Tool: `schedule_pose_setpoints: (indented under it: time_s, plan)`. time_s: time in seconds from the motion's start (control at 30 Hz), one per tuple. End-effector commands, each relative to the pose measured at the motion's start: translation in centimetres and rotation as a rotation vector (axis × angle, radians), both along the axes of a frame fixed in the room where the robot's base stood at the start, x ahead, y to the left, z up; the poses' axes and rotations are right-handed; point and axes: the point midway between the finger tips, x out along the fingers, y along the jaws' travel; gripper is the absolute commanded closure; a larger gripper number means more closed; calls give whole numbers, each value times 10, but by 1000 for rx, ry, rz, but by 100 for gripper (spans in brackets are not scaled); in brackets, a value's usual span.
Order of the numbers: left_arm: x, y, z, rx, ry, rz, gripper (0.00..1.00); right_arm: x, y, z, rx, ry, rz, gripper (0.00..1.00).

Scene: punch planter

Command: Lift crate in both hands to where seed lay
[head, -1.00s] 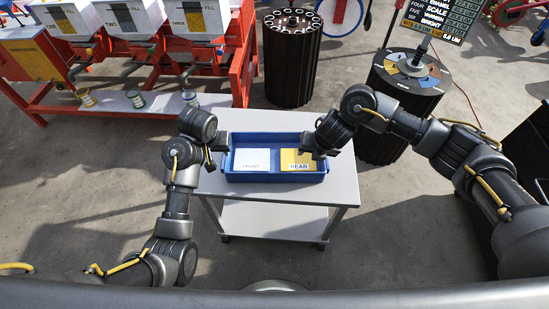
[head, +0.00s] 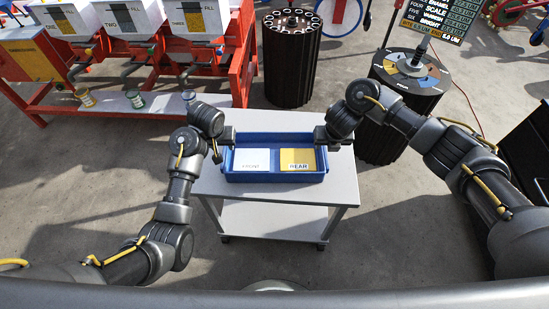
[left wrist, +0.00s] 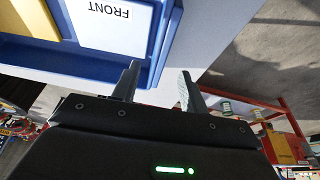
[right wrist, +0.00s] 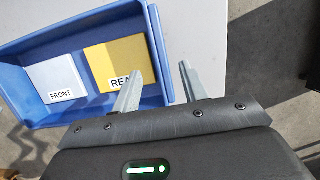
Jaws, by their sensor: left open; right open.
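The blue crate (head: 275,178) rests on the top of a pale cart (head: 340,190). Inside it lie a white panel marked FRONT (head: 252,158) and a yellow panel marked REAR (head: 297,158). My left gripper (head: 222,143) is open at the crate's left end; in the left wrist view its fingers (left wrist: 158,88) appear on either side of the end wall (left wrist: 163,40). My right gripper (head: 328,140) is open at the right end; in the right wrist view its fingers (right wrist: 158,88) appear on either side of that wall (right wrist: 159,45). I cannot tell whether any finger touches the crate. No seed is recognisable.
A red frame with hoppers (head: 130,20) stands at the back left, with small pots below. A dark ribbed drum (head: 290,65) stands behind the cart, another (head: 400,90) to the right. The cart has a lower shelf (head: 270,220). Bare floor surrounds its front.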

Motion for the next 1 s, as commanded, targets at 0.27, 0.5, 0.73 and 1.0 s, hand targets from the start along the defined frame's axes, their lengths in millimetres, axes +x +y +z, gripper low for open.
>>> schedule_pose_setpoints:
  time_s: [0.27,0.5,0.73,1.0]
  plan:
    - [13,0,-42,1,2,-1,56,11,-1,-43,-3,6,-3,56]
    - [18,0,-59,0,0,0,56,17,-1,-60,-4,4,-1,56]
    - [19,0,-61,-1,-1,1,56,18,-1,-62,-3,2,-1,56]
    - [19,0,-61,-1,-1,1,77,18,-1,-62,-3,2,-1,77]
